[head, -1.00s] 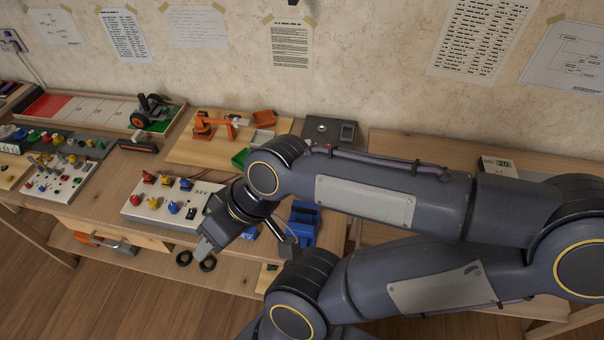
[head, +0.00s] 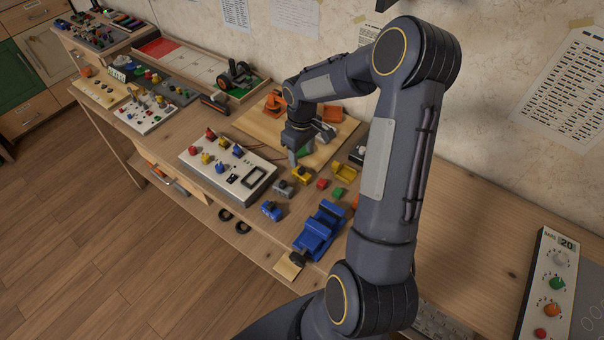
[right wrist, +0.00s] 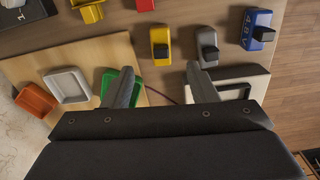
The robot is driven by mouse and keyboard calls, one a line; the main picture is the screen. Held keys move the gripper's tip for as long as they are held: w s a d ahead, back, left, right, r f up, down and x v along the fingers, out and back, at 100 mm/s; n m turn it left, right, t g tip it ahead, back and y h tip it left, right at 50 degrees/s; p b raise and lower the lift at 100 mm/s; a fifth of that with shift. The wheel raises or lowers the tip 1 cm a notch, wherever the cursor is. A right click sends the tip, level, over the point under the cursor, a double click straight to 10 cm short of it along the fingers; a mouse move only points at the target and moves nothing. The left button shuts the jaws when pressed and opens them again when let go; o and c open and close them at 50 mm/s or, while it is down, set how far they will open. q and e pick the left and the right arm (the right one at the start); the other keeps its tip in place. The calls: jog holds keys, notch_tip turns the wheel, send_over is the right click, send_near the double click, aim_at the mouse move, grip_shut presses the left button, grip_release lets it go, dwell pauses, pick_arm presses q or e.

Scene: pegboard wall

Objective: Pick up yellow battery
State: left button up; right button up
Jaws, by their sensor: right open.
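The yellow battery (head: 301,175) lies on the wooden bench in the head view, between a grey battery (head: 284,188) and a yellow bin (head: 345,172). In the right wrist view the yellow battery (right wrist: 161,47) shows its dark end block, beyond the gap between the fingers. My right gripper (head: 299,157) points down close to it, near the edge of the light board. In the right wrist view its two fingers (right wrist: 162,85) are apart with nothing between them. The battery is apart from the fingers. My left gripper is not in view.
A blue battery (head: 270,210) and a blue vise (head: 320,230) lie nearer the bench's front edge. A control panel with coloured knobs (head: 228,168) stands left of the batteries. Small red (head: 322,184) and green (head: 338,194) blocks lie to the right. A green tray (right wrist: 108,82) sits beside one finger.

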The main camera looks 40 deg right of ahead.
aim_at(301, 168)
notch_tip(301, 168, down, 8)
jog(key=shift+a+r+p, duration=0.1)
jog(key=shift+r+p, duration=0.1)
jog(key=shift+p, duration=0.5)
jog(key=c, duration=1.1)
jog(key=shift+r, duration=0.1)
